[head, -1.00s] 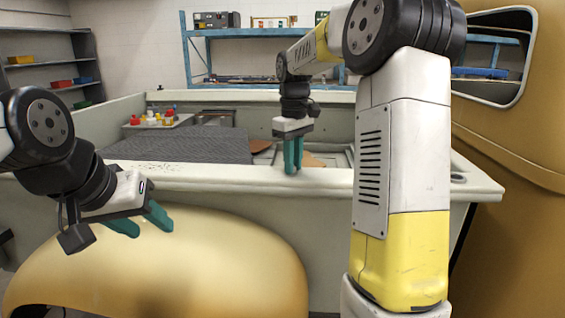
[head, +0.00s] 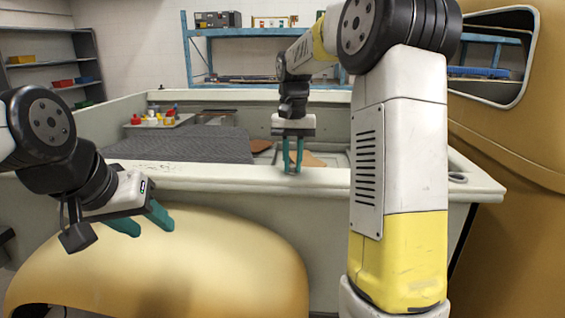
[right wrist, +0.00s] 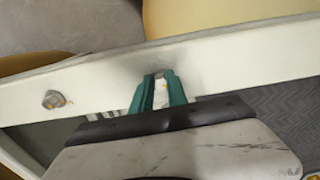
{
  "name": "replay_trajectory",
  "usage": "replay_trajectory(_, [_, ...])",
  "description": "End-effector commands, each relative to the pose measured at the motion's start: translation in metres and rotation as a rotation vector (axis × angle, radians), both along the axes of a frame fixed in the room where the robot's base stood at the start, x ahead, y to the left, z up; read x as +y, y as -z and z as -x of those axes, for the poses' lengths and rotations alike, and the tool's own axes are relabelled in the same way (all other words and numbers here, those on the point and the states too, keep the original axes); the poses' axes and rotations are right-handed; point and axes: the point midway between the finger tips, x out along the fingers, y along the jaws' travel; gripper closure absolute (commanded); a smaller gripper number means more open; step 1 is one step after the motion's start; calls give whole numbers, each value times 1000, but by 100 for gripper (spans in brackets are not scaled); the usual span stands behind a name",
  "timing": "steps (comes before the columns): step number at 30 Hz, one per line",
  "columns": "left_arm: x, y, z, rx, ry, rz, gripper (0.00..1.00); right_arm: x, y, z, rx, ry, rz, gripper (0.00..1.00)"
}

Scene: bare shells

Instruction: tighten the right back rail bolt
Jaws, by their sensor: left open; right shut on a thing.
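The near rail (head: 220,177) of the truck bed runs across the head view. My right gripper (head: 292,170) points straight down onto its top, shut on a small grey bolt, the right back rail bolt (right wrist: 160,76). The fingers hide most of the bolt, so I cannot tell how deep it sits. The right wrist view shows the teal fingertips (right wrist: 161,88) on both sides of it. A second round metal bolt (head: 458,178) sits on the same rail to the right; it also shows in the right wrist view (right wrist: 54,99). My left gripper (head: 147,224) is open and empty over the fender.
The yellow fender (head: 230,260) bulges below the rail. A grey ribbed mat (head: 190,145) and a small tray (head: 155,123) with coloured items lie in the bed. The yellow cab (head: 510,220) stands at right. Shelves stand behind.

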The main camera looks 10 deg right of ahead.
Motion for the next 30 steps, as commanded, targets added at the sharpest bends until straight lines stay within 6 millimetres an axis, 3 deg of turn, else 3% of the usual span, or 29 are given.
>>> replay_trajectory(9, [0, 0, 0, 0, 0, 0, 53, 0, -1, -1, -4, 94, -1, 100])
replay_trajectory(23, [0, 0, 0, 0, 0, 0, 53, 0, -1, -1, -3, 104, -1, 100])
replay_trajectory(24, [0, 0, 0, 0, 0, 0, 53, 0, -1, -1, -3, 104, -1, 74])
replay_trajectory(26, [0, 0, 0, 0, 0, 0, 53, 0, -1, -1, -3, 104, 0, 63])
replay_trajectory(30, [0, 0, 0, 0, 0, 0, 53, 0, -1, -1, -2, 103, 0, 59])
